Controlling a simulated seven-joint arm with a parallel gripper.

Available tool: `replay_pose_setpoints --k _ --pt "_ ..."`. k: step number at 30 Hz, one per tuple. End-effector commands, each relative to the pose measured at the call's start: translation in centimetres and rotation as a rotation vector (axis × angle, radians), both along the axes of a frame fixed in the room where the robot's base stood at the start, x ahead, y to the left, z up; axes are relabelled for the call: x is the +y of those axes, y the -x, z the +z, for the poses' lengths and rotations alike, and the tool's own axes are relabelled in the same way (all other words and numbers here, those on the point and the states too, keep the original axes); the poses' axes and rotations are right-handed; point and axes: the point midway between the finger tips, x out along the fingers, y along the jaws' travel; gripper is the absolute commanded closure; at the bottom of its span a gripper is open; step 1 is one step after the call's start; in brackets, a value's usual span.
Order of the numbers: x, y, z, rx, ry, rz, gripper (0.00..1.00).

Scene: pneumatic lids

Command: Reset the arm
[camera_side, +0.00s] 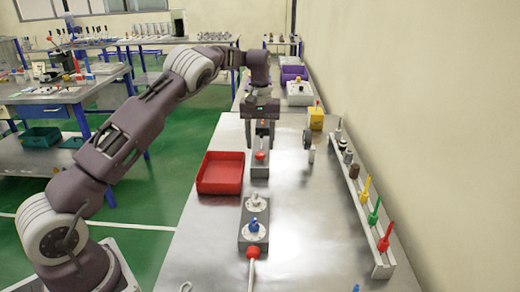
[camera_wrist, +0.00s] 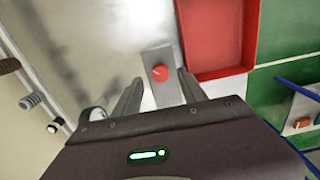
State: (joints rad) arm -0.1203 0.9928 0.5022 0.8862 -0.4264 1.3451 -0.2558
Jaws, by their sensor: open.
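My arm reaches over the steel table, and my gripper (camera_side: 261,140) points down with its two fingers apart. It is above a grey block (camera_side: 259,171) with a red knob (camera_side: 260,155). In the wrist view, my open fingers (camera_wrist: 160,92) frame the block, and the red knob (camera_wrist: 160,73) shows in the gap, apart from both fingers. Nothing is held. How high the fingertips are above the knob is hard to tell.
A red tray (camera_side: 220,188) lies left of the block. A nearer grey block (camera_side: 243,236) carries a blue knob (camera_side: 254,225) and a white one. A rail (camera_side: 362,212) with coloured handles stands right. A yellow box (camera_side: 316,119) stands behind. The table between is mostly clear.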

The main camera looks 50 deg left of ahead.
Motion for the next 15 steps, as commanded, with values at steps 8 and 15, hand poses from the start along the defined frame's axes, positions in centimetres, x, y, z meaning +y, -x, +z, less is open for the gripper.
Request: replay_pose_setpoints --k 8,15 --pt "0.1 0.0 3.7 -0.001 -0.001 0.001 0.51" --pt "0.0 0.0 3.8 0.0 0.0 0.001 0.51"
